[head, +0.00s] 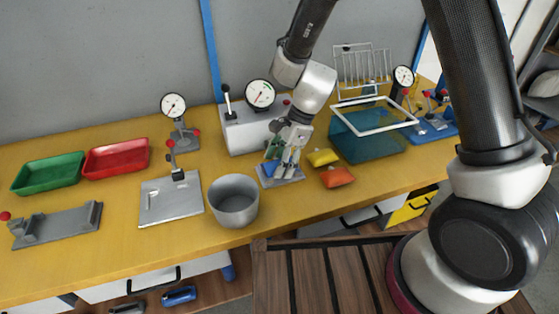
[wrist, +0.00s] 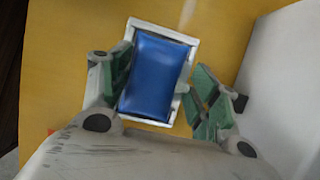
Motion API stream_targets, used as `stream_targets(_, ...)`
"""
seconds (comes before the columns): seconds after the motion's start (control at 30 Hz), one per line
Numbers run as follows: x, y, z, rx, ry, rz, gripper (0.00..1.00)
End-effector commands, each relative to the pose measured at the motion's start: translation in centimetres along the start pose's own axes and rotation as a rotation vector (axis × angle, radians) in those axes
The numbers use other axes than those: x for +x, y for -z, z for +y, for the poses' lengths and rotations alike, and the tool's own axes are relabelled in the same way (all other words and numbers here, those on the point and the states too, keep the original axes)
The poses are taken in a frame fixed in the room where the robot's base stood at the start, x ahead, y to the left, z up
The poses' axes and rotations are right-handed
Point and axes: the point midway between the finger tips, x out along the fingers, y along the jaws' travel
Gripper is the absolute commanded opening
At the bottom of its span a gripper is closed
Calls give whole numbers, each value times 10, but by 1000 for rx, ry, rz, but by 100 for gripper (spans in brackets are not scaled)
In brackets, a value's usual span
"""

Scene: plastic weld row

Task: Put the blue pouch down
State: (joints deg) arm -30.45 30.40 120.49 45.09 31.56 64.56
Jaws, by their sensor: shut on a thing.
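The blue pouch (wrist: 155,78) is between the two green-padded fingers of my gripper (wrist: 160,84) in the wrist view. My gripper is shut on it. Behind the pouch is a small pale rectangular tray (wrist: 186,37), its rim showing around the pouch. In the head view my gripper (head: 283,152) points down at this tray (head: 291,180), in front of the grey machine with a dial. Only a bit of the blue pouch (head: 269,168) shows there beside the fingers. I cannot tell whether the pouch touches the tray.
A yellow pouch (head: 322,157) and an orange pouch (head: 337,177) lie just right of the tray. A grey round bin (head: 233,203) stands to its left. The grey machine (head: 240,131) is close behind. A teal bin (head: 368,142) stands farther right. Free bench lies in front.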

Motion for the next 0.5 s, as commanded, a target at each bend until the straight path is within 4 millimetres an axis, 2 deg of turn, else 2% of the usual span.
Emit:
stream_targets(0.03,1,1,0,0,-1,0,63)
stream_targets(0.13,1,0,0,0,0,0,82)
stream_targets(0.17,1,0,0,0,0,0,83)
stream_targets(0.5,-1,0,0,0,1,0,83)
